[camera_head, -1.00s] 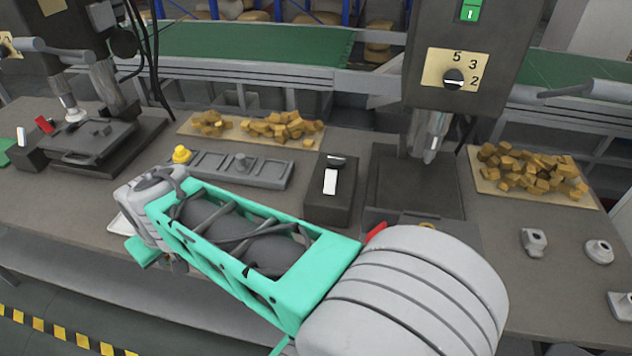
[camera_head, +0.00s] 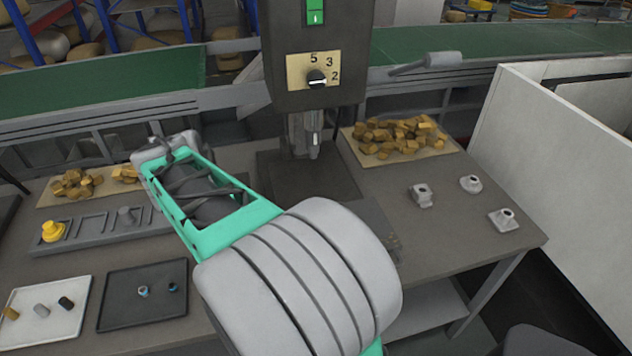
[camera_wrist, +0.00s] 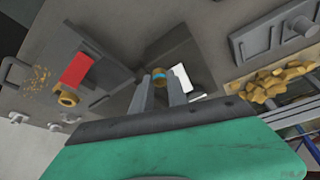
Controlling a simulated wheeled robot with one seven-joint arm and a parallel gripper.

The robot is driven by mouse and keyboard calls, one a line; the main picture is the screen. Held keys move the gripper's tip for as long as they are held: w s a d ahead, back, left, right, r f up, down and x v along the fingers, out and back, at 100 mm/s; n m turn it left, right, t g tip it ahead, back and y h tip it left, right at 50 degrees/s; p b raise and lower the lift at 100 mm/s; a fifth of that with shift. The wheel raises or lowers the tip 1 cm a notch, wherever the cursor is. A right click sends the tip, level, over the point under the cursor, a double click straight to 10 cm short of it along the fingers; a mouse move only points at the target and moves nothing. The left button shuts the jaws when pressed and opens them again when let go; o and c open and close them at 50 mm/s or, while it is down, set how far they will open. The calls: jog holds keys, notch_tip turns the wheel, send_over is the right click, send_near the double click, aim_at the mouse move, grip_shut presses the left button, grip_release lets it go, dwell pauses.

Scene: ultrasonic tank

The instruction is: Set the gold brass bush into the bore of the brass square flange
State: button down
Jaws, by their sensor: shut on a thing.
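A brass ring-shaped piece (camera_wrist: 67,98), which looks like the flange, sits beside a red block at the left of the wrist view, apart from the bush. Its square outline and bore are not clear. In the head view my arm hides my gripper, the held bush and this flange.
A drill press (camera_head: 315,80) stands behind my arm. Grey castings (camera_head: 422,195) sit on the bench at right. A white tray (camera_head: 20,335) and a black tray (camera_head: 120,320) with small bushes lie at lower left. A grey rack (camera_head: 160,222) holds a yellow piece (camera_head: 52,230).

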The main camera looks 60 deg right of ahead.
jog(key=s+d+r+m+g+y+p, duration=0.1)
jog(key=s+d+r+m+g, duration=0.15)
jog(key=s+d+m, duration=0.6)
jog(key=s+d+r+m+g+y+p, duration=0.1)
jog(key=s+d+m+g, duration=0.2)
jog(key=s+d+m, duration=0.5)
jog(key=shift+m, duration=0.55)
jog(key=s+f+b, duration=0.1)
jog(key=f, duration=0.1)
jog(key=s+a+f+b, duration=0.1)
jog(key=f+b, duration=0.1)
jog(key=s+f+b, duration=0.1)
jog(key=b, duration=0.1)
jog(key=shift+a+f, duration=0.3)
jog(key=shift+f, duration=0.1)
jog(key=shift+f+b, duration=0.2)
jog(key=shift+b, duration=0.1)
jog(key=shift+w+r, duration=0.1)
jog(key=shift+w, duration=0.1)
jog(key=shift+f+b, duration=0.5)
jog(key=shift+b, duration=0.05)
